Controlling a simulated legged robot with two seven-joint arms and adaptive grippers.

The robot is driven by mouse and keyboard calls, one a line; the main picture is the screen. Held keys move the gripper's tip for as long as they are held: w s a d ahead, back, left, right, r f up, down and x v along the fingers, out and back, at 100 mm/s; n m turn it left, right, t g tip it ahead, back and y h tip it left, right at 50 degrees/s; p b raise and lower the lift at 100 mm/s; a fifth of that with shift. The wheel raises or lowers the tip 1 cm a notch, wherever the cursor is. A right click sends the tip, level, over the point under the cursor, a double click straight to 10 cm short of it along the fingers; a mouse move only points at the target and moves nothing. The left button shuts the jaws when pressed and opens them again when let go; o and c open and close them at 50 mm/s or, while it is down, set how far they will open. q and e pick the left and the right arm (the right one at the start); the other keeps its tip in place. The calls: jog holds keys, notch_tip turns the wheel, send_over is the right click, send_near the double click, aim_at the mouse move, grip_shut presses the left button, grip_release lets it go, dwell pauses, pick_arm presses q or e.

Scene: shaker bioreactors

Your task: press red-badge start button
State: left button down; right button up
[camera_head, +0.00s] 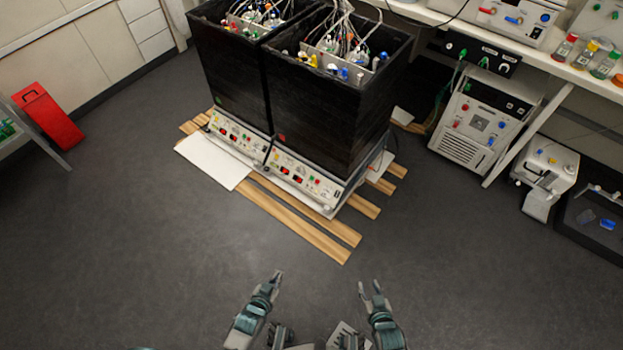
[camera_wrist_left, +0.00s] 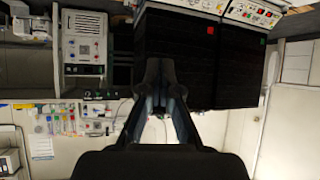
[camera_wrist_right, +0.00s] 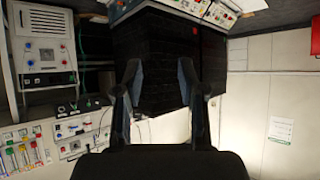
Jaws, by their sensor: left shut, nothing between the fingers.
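Two tall black boxes stand side by side, each over a sloped control panel. The right box (camera_head: 325,115) carries a small red badge (camera_head: 281,137) near its lower left corner. Its panel (camera_head: 306,179) has red displays and small coloured buttons; which one is start is too small to tell. The left box (camera_head: 228,75) carries a green badge (camera_head: 218,101). Both boxes appear upside down in the wrist views. My left gripper (camera_head: 275,278) is shut and empty, in front of the boxes and apart from them. My right gripper (camera_head: 369,287) is open and empty, farther right.
The boxes stand on a wooden pallet (camera_head: 300,222) whose slats stick out in front. The grey floor between pallet and grippers is clear. A bench with instruments (camera_head: 480,118) is on the right. A red box (camera_head: 48,115) stands at the far left.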

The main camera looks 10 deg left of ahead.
pick_arm(q)
jog(key=s+a+f+g+y+p, duration=0.1)
jog(key=s+a+f+g+p, duration=0.2)
jog(key=s+f, duration=0.3)
jog(key=s+a+f+g+y+p, duration=0.1)
jog(key=s+f+g, duration=0.5)
jog(key=s, duration=0.6)
jog(key=shift+s+a+y+p, duration=0.3)
jog(key=shift+a+p, duration=0.6)
jog(key=shift+a, duration=0.25)
pick_arm(e)
jog(key=s+d+f+g+h, duration=0.1)
jog(key=s+d+f+g, duration=0.2)
jog(key=s+f, duration=0.3)
jog(key=s+d+f+g+h, duration=0.1)
jog(key=s+d+f+g, duration=0.2)
jog(key=s, duration=0.9)
notch_tip(320, 180, down, 3)
jog(key=g, duration=0.3)
jog(key=shift+s, duration=0.25)
pick_arm(q)
jog(key=shift+w, duration=0.1)
